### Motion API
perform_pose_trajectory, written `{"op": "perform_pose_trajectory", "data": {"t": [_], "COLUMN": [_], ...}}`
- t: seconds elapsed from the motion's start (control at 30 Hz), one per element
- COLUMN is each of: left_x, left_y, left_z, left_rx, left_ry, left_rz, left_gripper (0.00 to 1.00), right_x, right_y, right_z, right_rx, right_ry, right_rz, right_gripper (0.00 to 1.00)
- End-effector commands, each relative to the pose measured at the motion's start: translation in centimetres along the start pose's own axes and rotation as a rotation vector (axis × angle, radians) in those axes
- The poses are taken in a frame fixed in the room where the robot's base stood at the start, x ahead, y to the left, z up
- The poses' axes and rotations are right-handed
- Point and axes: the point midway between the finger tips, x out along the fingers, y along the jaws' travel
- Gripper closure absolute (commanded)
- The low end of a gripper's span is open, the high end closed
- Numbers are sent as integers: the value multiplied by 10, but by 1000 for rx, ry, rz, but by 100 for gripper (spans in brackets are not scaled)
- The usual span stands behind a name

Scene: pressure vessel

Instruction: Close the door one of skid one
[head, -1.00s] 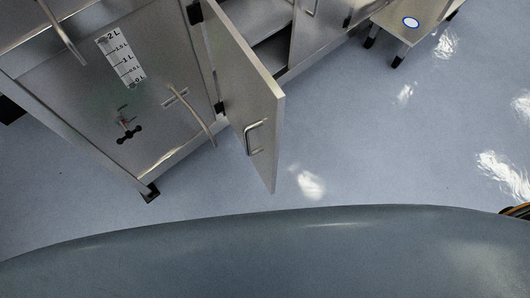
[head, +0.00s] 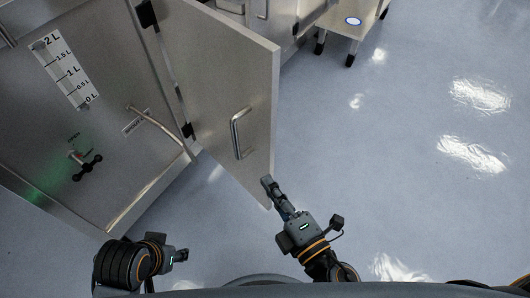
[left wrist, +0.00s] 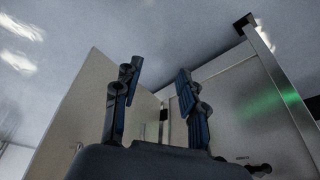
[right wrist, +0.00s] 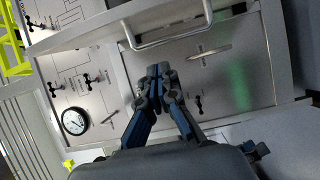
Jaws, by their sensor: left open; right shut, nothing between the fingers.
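The metal cabinet door (head: 215,75) of the skid stands open, swung out from its hinges, with a bar handle (head: 237,133) on its face. My right gripper (head: 267,182) is shut and empty beside the door's lower free edge; I cannot tell whether it touches. It also shows shut in the right wrist view (right wrist: 158,72). My left gripper (head: 184,255) is low, left of the door and in front of the skid panel (head: 85,135). In the left wrist view its fingers (left wrist: 157,78) are apart and empty, with a pale door-like panel (left wrist: 85,105) behind them.
The skid panel carries a level scale (head: 68,72), a black valve handle (head: 88,168) and a slanted metal bar (head: 158,130). A low stand (head: 340,25) is at the top. Blue floor (head: 400,140) is clear on the right.

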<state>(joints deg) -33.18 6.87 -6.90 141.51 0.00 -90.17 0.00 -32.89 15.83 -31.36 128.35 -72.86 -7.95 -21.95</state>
Motion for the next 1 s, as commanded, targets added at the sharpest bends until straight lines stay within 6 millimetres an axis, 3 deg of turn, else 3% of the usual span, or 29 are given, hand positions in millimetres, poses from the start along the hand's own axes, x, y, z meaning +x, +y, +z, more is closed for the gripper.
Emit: {"op": "perform_pose_trajectory", "data": {"t": [0.17,0.3,0.6,0.77,1.0], "left_x": [-8,-14,42,61,70], "left_y": [0,-1,2,3,3], "left_z": [-2,-5,0,3,5], "left_rx": [0,0,3,4,5], "left_ry": [1,0,-29,-37,-39], "left_rz": [0,0,5,7,7], "left_gripper": [58,58,58,58,58], "right_x": [9,28,75,103,108], "right_y": [7,9,8,8,5], "right_z": [-1,-1,0,0,32], "right_rx": [-10,-10,-9,-9,-7], "right_ry": [2,2,1,1,1], "right_rz": [12,12,12,12,9], "right_gripper": [100,100,100,100,100]}}
